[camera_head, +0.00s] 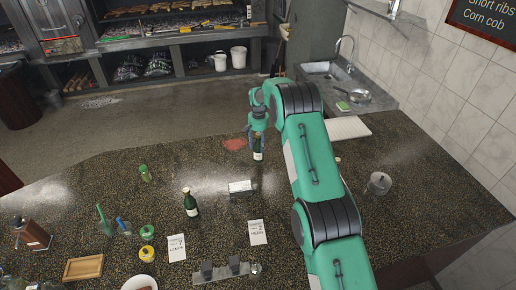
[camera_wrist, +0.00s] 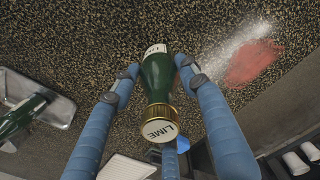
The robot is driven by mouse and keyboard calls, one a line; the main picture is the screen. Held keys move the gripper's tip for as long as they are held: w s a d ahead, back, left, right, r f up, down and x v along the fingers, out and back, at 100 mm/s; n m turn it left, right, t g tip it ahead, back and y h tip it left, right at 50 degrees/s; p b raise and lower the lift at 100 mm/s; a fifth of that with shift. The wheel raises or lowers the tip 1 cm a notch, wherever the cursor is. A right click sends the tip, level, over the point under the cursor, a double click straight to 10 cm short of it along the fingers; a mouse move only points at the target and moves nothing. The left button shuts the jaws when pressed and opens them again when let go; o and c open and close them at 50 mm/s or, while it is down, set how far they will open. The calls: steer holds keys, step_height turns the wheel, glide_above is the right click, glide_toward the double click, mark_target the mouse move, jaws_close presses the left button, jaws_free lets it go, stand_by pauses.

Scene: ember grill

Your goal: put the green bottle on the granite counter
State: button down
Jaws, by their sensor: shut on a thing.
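My gripper (camera_head: 257,135) is shut on a green bottle (camera_head: 258,154) with a gold cap marked LIME. In the wrist view the bottle (camera_wrist: 158,78) sits between the blue fingers of my gripper (camera_wrist: 158,68), its cap towards the camera. The granite counter (camera_head: 330,185) lies beneath it. I cannot tell whether the bottle's base touches the counter.
Paper cards (camera_head: 258,232), small jars and a wooden tray (camera_head: 83,267) stand nearer.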

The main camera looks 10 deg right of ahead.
mark_target(258, 148)
steer(key=shift+w, duration=0.7)
steer(key=shift+f+p, duration=0.6)
steer(key=shift+f, duration=1.1)
steer(key=shift+f, duration=0.15)
steer(key=c, duration=0.9)
jaws_free()
steer(key=shift+s, duration=0.1)
steer(key=shift+c, duration=0.2)
step_height(258, 148, up, 11)
steer(key=shift+f+b, duration=0.15)
steer(key=shift+b, duration=0.9)
steer(key=shift+r, duration=0.75)
